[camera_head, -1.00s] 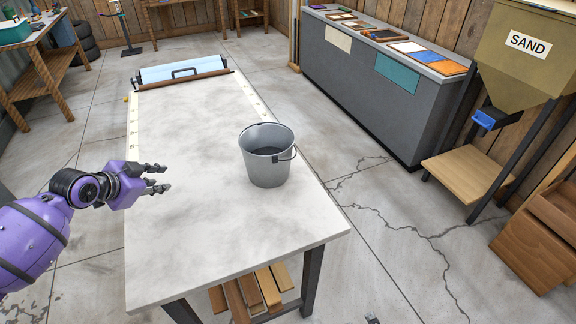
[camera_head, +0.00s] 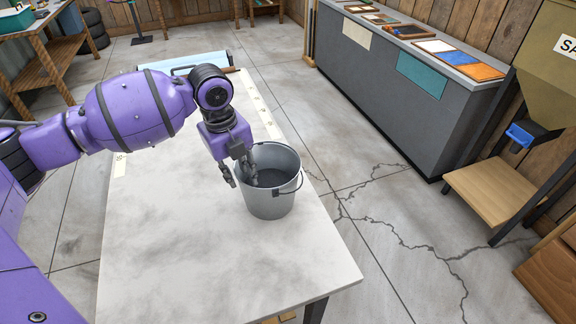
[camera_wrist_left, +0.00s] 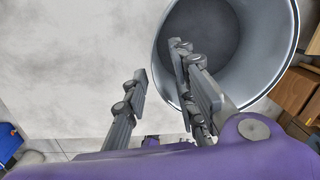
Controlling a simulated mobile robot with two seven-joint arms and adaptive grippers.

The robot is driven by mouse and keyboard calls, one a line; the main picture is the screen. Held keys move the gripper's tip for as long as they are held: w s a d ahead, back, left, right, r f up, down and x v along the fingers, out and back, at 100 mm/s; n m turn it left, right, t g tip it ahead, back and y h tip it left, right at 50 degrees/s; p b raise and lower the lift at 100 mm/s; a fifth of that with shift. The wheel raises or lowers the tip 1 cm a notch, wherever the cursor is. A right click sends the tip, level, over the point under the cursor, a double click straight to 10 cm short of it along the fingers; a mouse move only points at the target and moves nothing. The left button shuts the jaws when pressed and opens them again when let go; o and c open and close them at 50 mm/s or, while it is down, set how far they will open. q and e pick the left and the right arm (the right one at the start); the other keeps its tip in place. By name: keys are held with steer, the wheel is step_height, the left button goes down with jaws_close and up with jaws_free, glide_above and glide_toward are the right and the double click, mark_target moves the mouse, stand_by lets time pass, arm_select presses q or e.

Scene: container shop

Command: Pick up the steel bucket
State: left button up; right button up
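The steel bucket (camera_head: 270,197) stands upright on the pale worktable (camera_head: 160,250), near its right edge, with its handle hanging down on the right side. My left gripper (camera_head: 242,180) points down at the bucket's left rim. It is open, with one finger outside the wall and the other inside the mouth. The left wrist view shows the bucket (camera_wrist_left: 275,55) at the upper right, and the fingers of my left gripper (camera_wrist_left: 165,95) stand apart with the rim between them. I see no contact with the wall. My right gripper is not in view.
A grey counter (camera_head: 390,90) with sample trays runs along the right. A hopper (camera_head: 540,80) with a wooden shelf (camera_head: 490,190) stands at the far right. A blue roller device (camera_head: 200,65) sits at the table's back end. The table's front is clear.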

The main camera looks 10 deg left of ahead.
mark_target(247, 202)
arm_select(q)
steer(key=f, duration=0.9)
steer(key=shift+w+d+f, duration=0.25)
steer(key=shift+w+f, duration=0.1)
steer(key=shift+f, duration=0.05)
jaws_close()
